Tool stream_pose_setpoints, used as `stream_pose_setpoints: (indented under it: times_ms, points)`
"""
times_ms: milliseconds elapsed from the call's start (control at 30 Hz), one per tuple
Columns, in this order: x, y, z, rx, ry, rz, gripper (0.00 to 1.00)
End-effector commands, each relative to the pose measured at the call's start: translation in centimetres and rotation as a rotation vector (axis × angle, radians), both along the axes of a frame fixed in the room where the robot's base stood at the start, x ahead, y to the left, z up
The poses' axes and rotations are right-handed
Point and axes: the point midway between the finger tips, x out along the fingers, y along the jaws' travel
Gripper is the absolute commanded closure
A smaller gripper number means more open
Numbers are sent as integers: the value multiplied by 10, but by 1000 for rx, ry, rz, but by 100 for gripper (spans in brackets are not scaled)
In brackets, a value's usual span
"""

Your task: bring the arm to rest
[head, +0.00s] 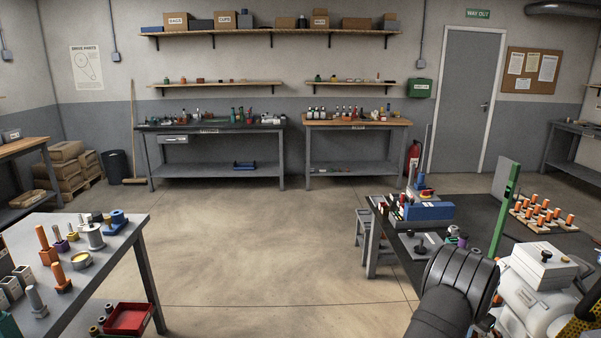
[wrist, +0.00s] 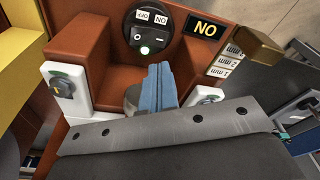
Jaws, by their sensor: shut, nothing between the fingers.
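My gripper (wrist: 158,88) shows in the wrist view as two blue fingers pressed together, with nothing between them. The fingers are in front of a brown machine housing (wrist: 90,42) with a round black panel (wrist: 152,30). I cannot tell whether the fingertips touch it. A black plate with yellow letters (wrist: 204,27) is to the right of the panel. In the head view, dark ribbed links of my arm (head: 459,280) show at the lower right; the gripper itself is not visible there.
A white plate with a knob (wrist: 66,88) is left of the fingers, another white plate (wrist: 204,96) right. In the head view, a dark bench (head: 395,262) with a green post (head: 506,212) stands right, a grey table (head: 100,268) left. The floor between is clear.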

Motion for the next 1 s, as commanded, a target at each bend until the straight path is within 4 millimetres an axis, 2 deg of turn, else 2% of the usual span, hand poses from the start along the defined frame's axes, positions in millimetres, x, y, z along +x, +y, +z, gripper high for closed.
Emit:
stream_pose_setpoints:
  times_ms: [33,267,300,667,1000]
  points:
    - [-2,2,-16,7,6,0,100]
    - [-1,1,-62,6,6,0,100]
    - [0,0,-45,-1,0,0,100]
    - [-1,0,28,1,0,0,100]
    - [-64,21,14,-3,245,259,100]
